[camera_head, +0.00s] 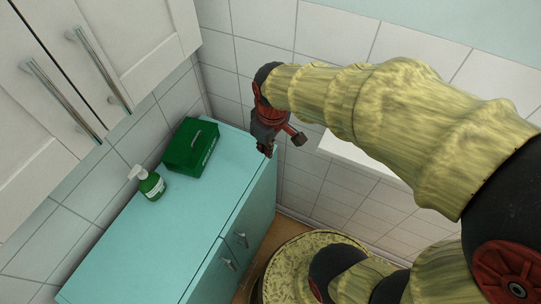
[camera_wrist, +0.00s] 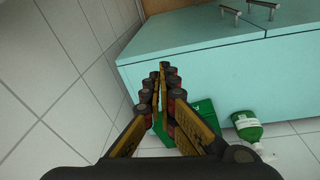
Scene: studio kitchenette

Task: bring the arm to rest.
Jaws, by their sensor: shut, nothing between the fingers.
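My arm stretches in from the right in the head view, bent, with its yellow-green links raised in front of the tiled wall. My gripper (camera_head: 267,150) points down near the back right end of the turquoise counter (camera_head: 150,235). In the wrist view my gripper (camera_wrist: 164,72) shows its two fingers meeting at the tips, shut and empty. Neither view shows it touching anything.
A green box (camera_head: 191,147) with a handle stands at the back of the counter. A green pump bottle (camera_head: 152,186) with a white top stands in front of it. White wall cupboards (camera_head: 100,45) hang at the upper left. The counter's front half is clear.

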